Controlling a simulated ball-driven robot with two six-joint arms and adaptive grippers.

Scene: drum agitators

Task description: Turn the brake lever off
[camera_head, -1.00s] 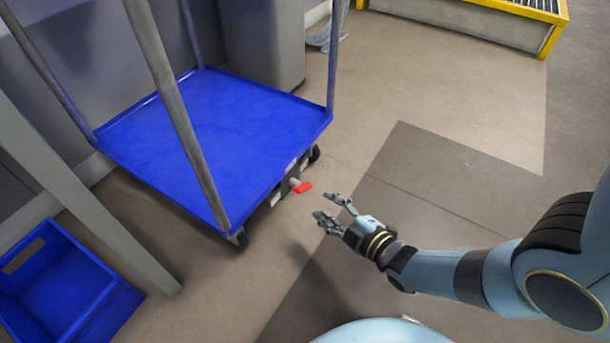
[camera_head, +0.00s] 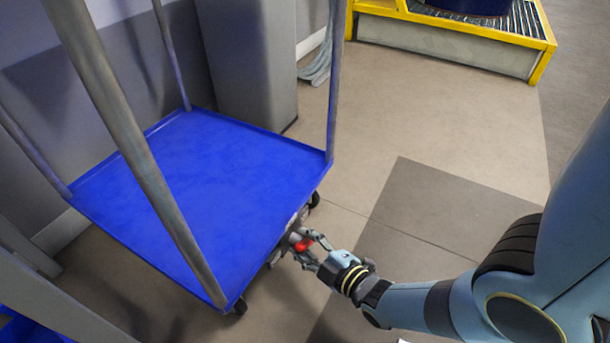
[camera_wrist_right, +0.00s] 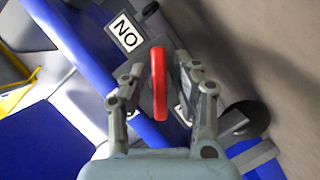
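The red brake lever (camera_head: 304,244) sticks out from the lower edge of the blue cart (camera_head: 215,170), on the side facing me. My right gripper (camera_head: 303,249) is at the lever, with its fingers on either side of it. In the right wrist view, the lever (camera_wrist_right: 159,84) stands between the two fingertips of the right gripper (camera_wrist_right: 160,82). Gaps show on both sides of the lever, so the fingers are open around it. My left gripper is not in view.
Grey upright posts (camera_head: 135,150) rise from the cart's corners. A black caster wheel (camera_head: 314,198) is close to the lever. A yellow-framed platform (camera_head: 450,45) stands at the back right. The floor right of the cart is clear.

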